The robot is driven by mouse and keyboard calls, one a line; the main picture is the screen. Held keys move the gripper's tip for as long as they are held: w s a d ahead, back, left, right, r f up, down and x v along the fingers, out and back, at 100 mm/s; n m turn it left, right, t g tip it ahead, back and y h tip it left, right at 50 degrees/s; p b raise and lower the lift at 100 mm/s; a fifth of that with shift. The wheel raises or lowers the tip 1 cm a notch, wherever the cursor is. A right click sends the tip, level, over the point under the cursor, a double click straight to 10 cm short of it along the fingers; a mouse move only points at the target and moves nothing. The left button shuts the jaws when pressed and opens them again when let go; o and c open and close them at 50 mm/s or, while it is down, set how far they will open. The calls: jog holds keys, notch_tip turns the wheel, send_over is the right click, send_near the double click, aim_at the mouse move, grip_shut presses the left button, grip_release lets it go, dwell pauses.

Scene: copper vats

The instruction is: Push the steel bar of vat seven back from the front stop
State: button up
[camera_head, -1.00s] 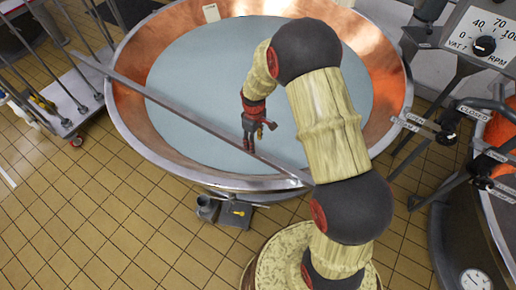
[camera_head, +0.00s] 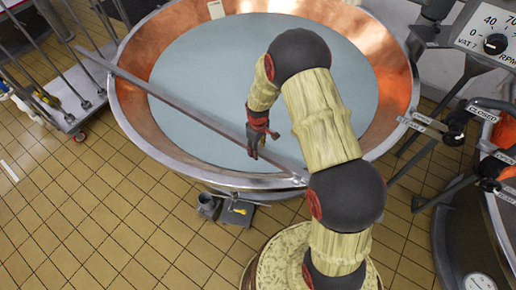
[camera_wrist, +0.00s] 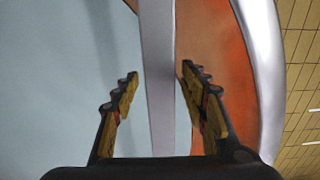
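The steel bar (camera_head: 180,107) lies slantwise across the copper vat (camera_head: 128,82), from beyond the rim at upper left to the near rim at lower right. The vat holds pale, flat liquid. My gripper (camera_head: 254,150) is over the near part of the vat, at the bar. In the wrist view the bar (camera_wrist: 158,90) runs up between the two spread fingers of my gripper (camera_wrist: 160,76), with a gap on the left and a narrower one on the right. I cannot tell how far the fingertips reach down beside it. The front stop is not distinguishable.
A dial panel marked vat 7 (camera_head: 490,32) stands at upper right, with labelled levers (camera_head: 440,130) below it. Another vat (camera_head: 505,205) is at the right edge. A steel trolley (camera_head: 75,105) with long-handled tools stands at left. The tiled floor (camera_head: 110,210) in front is mostly clear.

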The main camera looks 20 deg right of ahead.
jog(key=shift+c, duration=1.2)
jog(key=c, duration=0.8)
grip_shut()
